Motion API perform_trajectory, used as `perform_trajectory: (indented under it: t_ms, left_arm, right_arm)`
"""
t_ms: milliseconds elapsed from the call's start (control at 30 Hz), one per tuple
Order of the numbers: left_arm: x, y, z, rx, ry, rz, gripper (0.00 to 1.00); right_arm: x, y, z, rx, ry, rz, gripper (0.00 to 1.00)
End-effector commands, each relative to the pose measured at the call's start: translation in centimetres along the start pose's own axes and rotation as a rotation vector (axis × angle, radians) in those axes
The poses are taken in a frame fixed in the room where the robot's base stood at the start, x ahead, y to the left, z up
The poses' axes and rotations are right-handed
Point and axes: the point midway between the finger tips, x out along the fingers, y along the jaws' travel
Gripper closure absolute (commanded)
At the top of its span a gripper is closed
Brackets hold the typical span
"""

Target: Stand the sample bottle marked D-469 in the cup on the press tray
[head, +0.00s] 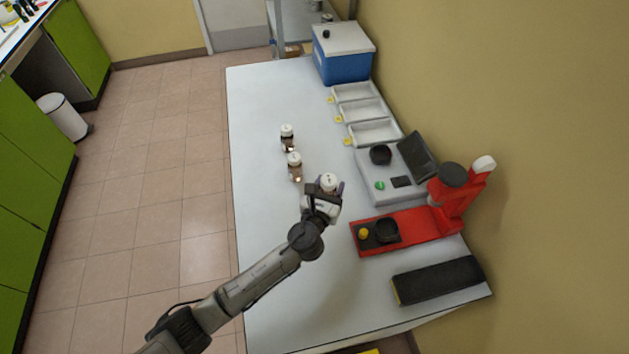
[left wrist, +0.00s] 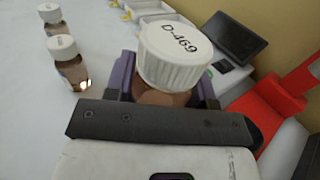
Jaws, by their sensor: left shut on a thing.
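The sample bottle marked D-469 (left wrist: 174,58) has a white ribbed cap and a brown body. My left gripper (left wrist: 165,88) is shut on it, and the cap stands up above the fingers. In the head view the bottle (head: 328,180) and my left gripper (head: 323,192) are over the white table, left of the red press (head: 425,232). The black cup (head: 386,230) sits on the red press tray (head: 369,248), to the lower right of the gripper. I cannot tell if the bottle touches the table. My right gripper is not in view.
Two other brown bottles with white caps (head: 287,138) (head: 294,166) stand to the upper left. A grey device with a dark screen (head: 418,157), white trays (head: 374,132) and a blue box (head: 343,66) line the wall. A dark block (head: 438,281) lies near the front. The table's left side is clear.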

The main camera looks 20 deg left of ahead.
Motion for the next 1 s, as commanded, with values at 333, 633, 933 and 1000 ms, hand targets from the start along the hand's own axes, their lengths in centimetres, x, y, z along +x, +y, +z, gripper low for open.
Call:
perform_trajectory:
  t_ms: [333,633,933,1000]
  left_arm:
    - [-0.5,-2.7,1.7,-0.001,-0.001,0.0,0.76]
    - [-1.6,-1.8,3.9,-0.005,-0.007,0.098,0.76]
    - [-6.3,1.6,13.1,0.001,-0.007,0.101,0.76]
    - [-7.8,2.6,14.7,0.003,-0.006,0.091,0.76]
  right_arm:
    - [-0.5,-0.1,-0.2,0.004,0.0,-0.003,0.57]
    - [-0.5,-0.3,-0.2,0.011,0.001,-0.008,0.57]
    - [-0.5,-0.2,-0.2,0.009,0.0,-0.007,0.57]
    - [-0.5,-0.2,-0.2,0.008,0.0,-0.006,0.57]
